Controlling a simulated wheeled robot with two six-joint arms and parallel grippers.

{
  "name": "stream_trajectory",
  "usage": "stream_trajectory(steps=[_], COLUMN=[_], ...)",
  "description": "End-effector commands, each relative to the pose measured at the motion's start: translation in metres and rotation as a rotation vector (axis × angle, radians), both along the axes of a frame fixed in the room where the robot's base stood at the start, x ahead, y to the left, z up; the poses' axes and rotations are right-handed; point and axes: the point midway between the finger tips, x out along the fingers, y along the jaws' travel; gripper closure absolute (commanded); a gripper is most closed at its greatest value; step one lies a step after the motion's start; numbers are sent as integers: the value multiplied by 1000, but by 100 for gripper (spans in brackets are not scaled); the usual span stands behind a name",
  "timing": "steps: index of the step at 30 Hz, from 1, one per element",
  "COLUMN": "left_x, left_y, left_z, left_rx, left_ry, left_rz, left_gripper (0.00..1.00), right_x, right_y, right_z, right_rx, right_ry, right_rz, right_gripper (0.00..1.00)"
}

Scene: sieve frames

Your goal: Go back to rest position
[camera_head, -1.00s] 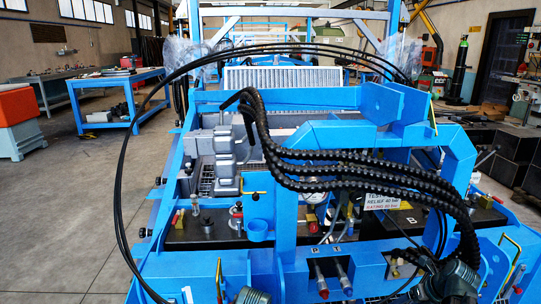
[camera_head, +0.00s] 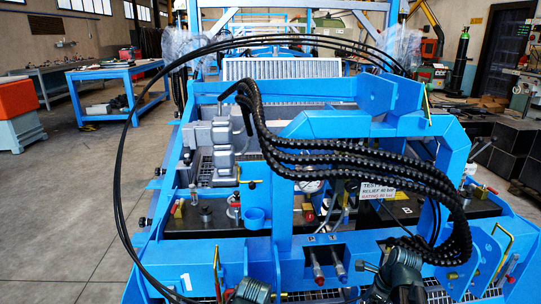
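Two dark, rounded parts of my arms show at the bottom edge of the head view. One is low and left of centre, mostly cut off by the edge. The other is larger and right of centre, in front of the blue machine frame (camera_head: 210,258). I make out no gripper fingers on either arm, and nothing held. Whether the arm parts touch the frame cannot be told.
Thick black hoses (camera_head: 350,170) arch over the machine, and thin black cables (camera_head: 118,185) loop on its left. Red-tipped valves (camera_head: 315,263) stand low in front. A blue workbench (camera_head: 128,74) and an orange-topped grey cabinet (camera_head: 18,115) stand left. The grey floor (camera_head: 75,210) between is clear.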

Motion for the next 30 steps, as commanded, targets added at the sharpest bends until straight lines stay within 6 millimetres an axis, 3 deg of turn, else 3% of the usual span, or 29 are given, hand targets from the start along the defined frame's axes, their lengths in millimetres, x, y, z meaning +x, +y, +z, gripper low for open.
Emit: stream_trajectory(steps=[1,6,12,18,24,26,27,30], left_x=[0,0,0,0,0,0,0,0], left_y=[0,0,0,0,0,0,0,0], left_z=[0,0,0,0,0,0,16,36], left_rx=[0,0,0,0,0,0,0,-1], left_ry=[0,0,0,0,0,0,0,0], left_rz=[0,0,0,0,0,0,0,0], left_gripper=[45,45,45,45,45,45,45,45], right_x=[-7,-32,-68,-99,-123,-129,-128,-126], right_y=[22,87,150,187,210,216,215,215], right_z=[-2,-7,-10,-10,-9,-9,7,27], right_rx=[-36,-169,-285,-339,-358,-359,-358,-357], right_ry=[-7,-43,-73,-81,-75,-71,-71,-72], right_rz=[143,731,1433,1970,2373,2484,2485,2477], right_gripper=[21,21,21,21,21,21,21,21])
